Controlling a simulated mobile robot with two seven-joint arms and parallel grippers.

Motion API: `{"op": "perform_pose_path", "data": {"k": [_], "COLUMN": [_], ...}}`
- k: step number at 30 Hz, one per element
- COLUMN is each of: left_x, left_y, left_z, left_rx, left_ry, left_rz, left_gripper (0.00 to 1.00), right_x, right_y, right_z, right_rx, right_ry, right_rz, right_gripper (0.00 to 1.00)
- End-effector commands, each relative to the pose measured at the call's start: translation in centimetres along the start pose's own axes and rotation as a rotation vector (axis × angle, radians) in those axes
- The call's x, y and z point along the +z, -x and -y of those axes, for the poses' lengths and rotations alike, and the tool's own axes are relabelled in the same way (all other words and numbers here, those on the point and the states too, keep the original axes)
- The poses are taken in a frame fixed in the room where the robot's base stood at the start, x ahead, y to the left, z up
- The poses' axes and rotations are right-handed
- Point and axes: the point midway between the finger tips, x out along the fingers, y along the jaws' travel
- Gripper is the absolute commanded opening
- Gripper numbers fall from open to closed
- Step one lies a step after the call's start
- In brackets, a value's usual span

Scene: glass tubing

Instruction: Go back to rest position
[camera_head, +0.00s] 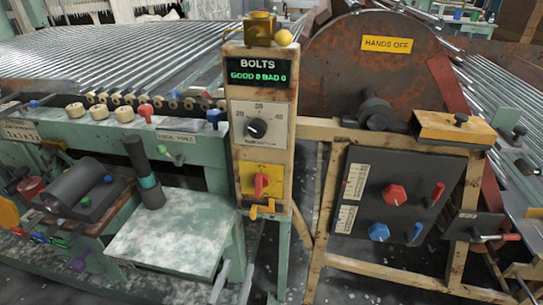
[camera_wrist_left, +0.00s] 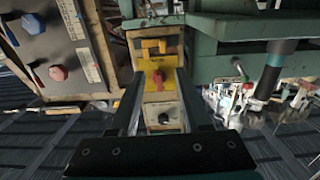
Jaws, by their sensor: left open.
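My left gripper (camera_head: 232,277) shows only as two grey fingertips at the bottom edge of the head view, left of the control post's foot. In the left wrist view, its two fingers (camera_wrist_left: 160,74) stand apart with nothing held between them. Beyond and between them, that view shows a red switch (camera_wrist_left: 158,80) on a yellow plate. In the head view, this red switch (camera_head: 261,184) sits on the post above and right of the fingertips. I cannot see my right gripper.
The control post (camera_head: 236,150) carries a BOLTS display (camera_head: 258,72) and a black dial (camera_head: 256,128). A pale-topped green bench (camera_head: 165,240) stands at left. A dark panel (camera_head: 375,205) with red and blue knobs stands at right, below a rusty disc (camera_head: 330,70) marked HANDS OFF.

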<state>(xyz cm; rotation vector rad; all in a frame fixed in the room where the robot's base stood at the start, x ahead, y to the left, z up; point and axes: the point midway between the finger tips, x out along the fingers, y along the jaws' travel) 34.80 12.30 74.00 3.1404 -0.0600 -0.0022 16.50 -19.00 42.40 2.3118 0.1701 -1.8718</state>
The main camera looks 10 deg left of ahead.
Motion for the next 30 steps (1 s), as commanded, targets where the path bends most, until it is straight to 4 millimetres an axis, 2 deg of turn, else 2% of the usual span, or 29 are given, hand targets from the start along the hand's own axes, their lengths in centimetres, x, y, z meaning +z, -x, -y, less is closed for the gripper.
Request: {"op": "perform_pose_path", "data": {"k": [2,5,8,10,14,18,21,25,27,30], "left_x": [0.3,2.2,6.2,9.9,17.0,23.8,27.7,31.2,32.2,33.1], "left_y": [0.0,0.1,0.7,1.5,4.4,9.0,13.2,18.8,21.2,23.9], "left_z": [0.0,-0.2,-0.4,-0.3,0.7,2.6,4.5,7.0,8.2,9.3], "left_rx": [0.004,0.026,0.07,0.104,0.149,0.166,0.157,0.126,0.107,0.084], "left_ry": [-0.002,-0.018,-0.044,-0.064,-0.097,-0.124,-0.14,-0.158,-0.167,-0.175], "left_rz": [0.009,0.057,0.164,0.269,0.49,0.742,0.927,1.14,1.23,1.32], "left_gripper": [0.47,0.47,0.47,0.47,0.47,0.47,0.47,0.47,0.47,0.47], "right_x": [0.0,-0.1,1.1,1.8,3.0,4.5,5.4,6.6,7.1,7.6], "right_y": [0.1,0.2,-0.3,-0.4,-0.6,-0.7,-0.6,-0.5,-0.4,-0.4], "right_z": [0.0,-0.1,-0.4,-0.6,-1.1,-1.6,-2.0,-2.4,-2.6,-2.8], "right_rx": [0.0,0.0,0.004,0.007,0.012,0.018,0.022,0.027,0.029,0.031], "right_ry": [0.0,0.0,0.002,0.003,0.005,0.007,0.008,0.009,0.009,0.009], "right_rz": [-0.001,-0.005,0.007,0.009,0.011,0.016,0.017,0.02,0.02,0.021], "right_gripper": [0.5,0.5,0.5,0.5,0.5,0.5,0.5,0.5,0.5,0.5]}}
